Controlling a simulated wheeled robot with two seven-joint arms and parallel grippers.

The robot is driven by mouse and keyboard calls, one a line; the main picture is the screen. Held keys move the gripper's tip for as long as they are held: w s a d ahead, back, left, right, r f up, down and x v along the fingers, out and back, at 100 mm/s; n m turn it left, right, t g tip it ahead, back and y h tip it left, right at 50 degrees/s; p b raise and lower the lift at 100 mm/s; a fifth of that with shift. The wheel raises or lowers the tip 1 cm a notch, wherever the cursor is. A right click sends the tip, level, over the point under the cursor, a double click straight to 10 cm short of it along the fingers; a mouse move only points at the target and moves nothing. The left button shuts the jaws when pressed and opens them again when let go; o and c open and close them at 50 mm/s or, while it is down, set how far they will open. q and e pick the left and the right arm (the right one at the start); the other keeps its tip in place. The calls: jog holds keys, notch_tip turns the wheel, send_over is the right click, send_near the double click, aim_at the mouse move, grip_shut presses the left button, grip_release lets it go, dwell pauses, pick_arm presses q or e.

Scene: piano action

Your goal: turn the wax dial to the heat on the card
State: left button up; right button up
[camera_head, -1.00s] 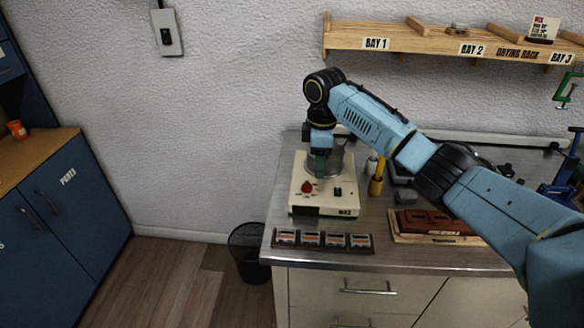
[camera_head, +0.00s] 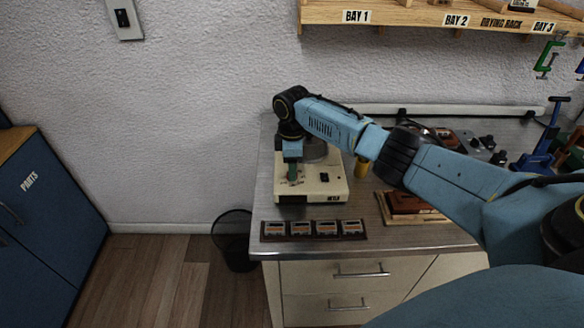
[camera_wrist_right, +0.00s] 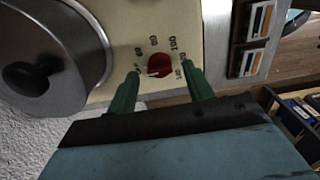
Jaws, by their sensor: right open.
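The wax heater (camera_head: 318,182) is a cream box on the bench. Its red dial (camera_wrist_right: 158,65) shows in the right wrist view, with numbers such as 60, 80 and 100 printed around it. A pale pointer mark is on the dial, but its exact reading is unclear. My right gripper (camera_wrist_right: 161,71) is open, its green fingertips on either side of the dial and apart from it in the picture. In the head view the right gripper (camera_head: 293,173) is over the heater's left part and hides the dial. The card (camera_head: 522,4) is cut off by the top edge, unreadable.
A lidded metal pot (camera_wrist_right: 55,50) sits on the heater beside the gripper. A row of small labelled blocks (camera_head: 314,229) lies at the bench's front edge. A brown block on a board (camera_head: 410,205) is to the right. A wire bin (camera_head: 236,240) stands on the floor left.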

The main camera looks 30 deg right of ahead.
jog(key=shift+f, duration=0.65)
jog(key=c, duration=1)
jog(key=shift+o, duration=0.2)
jog(key=shift+r, duration=0.1)
